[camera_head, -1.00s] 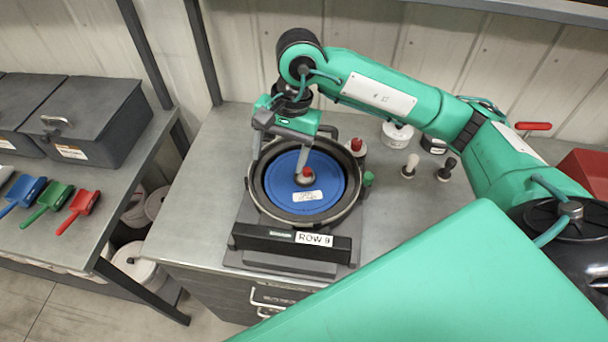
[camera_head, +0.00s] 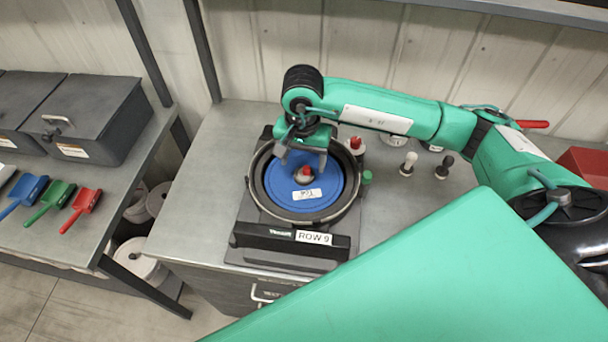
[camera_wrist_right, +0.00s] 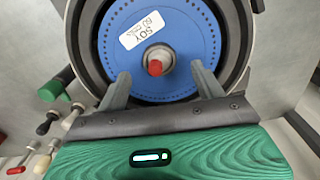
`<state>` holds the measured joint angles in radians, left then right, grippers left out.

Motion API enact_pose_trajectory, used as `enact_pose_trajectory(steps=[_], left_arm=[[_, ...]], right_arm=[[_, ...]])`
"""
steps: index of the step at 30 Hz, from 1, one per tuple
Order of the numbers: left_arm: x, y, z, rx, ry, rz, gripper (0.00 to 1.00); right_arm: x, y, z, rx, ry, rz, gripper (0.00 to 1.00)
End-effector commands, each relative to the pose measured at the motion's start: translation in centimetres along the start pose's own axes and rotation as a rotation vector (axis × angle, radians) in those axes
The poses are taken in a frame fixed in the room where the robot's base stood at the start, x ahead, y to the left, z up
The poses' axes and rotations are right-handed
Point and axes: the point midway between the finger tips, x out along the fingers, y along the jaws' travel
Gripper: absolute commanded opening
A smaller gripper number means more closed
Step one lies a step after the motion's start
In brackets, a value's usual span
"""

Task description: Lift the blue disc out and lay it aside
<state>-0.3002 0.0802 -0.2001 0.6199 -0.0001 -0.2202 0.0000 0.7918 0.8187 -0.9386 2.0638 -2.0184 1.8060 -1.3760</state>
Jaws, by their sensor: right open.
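The blue disc (camera_head: 322,196) lies flat inside the round dark housing (camera_head: 256,192) of the seed meter. A white label sits on it, and a hub with a red tip (camera_head: 304,174) stands at its centre. The disc also shows in the right wrist view (camera_wrist_right: 192,38), with its label reading SOY and the red-tipped hub (camera_wrist_right: 156,66). My right gripper (camera_head: 302,160) is above the far part of the disc, open and empty. In the right wrist view its two fingers (camera_wrist_right: 160,80) are spread either side of the hub, apart from it. My left gripper is not in view.
A block marked ROW 9 (camera_head: 290,240) is at the housing's front. A red-topped container (camera_head: 355,147), a green knob (camera_head: 367,177) and white and black-handled pieces (camera_head: 409,163) stand right. Scoops (camera_head: 80,207) and grey bins (camera_head: 95,118) are on the left bench. The bench left of the meter is clear.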

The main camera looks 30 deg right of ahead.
Motion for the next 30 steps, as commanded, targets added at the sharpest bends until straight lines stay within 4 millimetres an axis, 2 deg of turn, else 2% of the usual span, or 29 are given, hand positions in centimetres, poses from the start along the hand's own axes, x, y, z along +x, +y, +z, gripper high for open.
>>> enact_pose_trajectory(steps=[6, 12, 21, 22, 29, 30], left_arm=[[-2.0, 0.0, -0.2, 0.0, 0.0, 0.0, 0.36], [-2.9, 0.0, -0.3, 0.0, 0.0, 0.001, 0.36], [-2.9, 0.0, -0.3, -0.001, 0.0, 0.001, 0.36], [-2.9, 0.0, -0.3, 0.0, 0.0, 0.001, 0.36], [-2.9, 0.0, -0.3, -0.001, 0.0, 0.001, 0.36], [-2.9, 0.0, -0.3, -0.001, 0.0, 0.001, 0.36]], right_arm=[[1.9, 0.2, 0.2, 0.001, -0.005, 0.003, 0.69], [4.3, 0.2, 0.2, 0.001, -0.004, 0.002, 0.69], [5.1, 0.1, 0.1, 0.0, -0.001, 0.0, 0.69], [5.1, 0.1, 0.1, 0.0, -0.001, 0.0, 0.67], [5.0, 0.1, 0.1, 0.0, -0.001, 0.0, 0.22], [5.0, 0.1, 0.1, 0.0, -0.001, 0.0, 0.21]])
